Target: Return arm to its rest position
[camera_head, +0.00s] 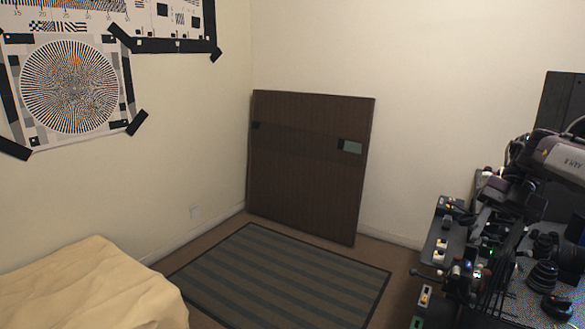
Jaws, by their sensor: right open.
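My right arm (560,155) comes in from the right edge, above a cluttered worktable at the lower right. My right gripper (492,198) is at the near end of this arm, dark and small against the dark equipment. It is open, and I see nothing held in it. Its fingertips are hard to separate from the parts behind them. My left arm and left gripper are not in view.
The worktable carries black lens parts (543,276), a dark round piece (557,307) and small boxes with coloured knobs. A brown panel (310,165) leans on the wall. A striped rug (280,280) lies clear on the floor. A yellow cloth-covered thing (90,285) stands lower left.

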